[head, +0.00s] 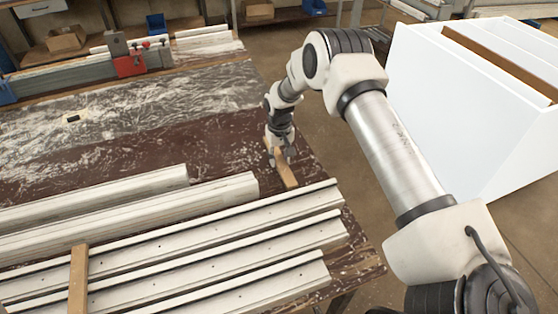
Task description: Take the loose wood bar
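A short loose wood bar (286,174) lies on the dark bench top, near its right edge and just beyond the ends of the white profiles. My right gripper (279,160) points down at the far end of this bar, with its fingers at the bar's sides. The fingers are small here, and I cannot tell whether they grip it. A second wood bar (78,280) lies across the profiles at the lower left. My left gripper is not in view.
Several long white profiles (200,245) cover the near bench. A red clamp (129,65) stands on profiles at the back left. A large white bin (440,110) with a brown strip inside stands right of the bench. The dusty bench middle (110,130) is mostly clear.

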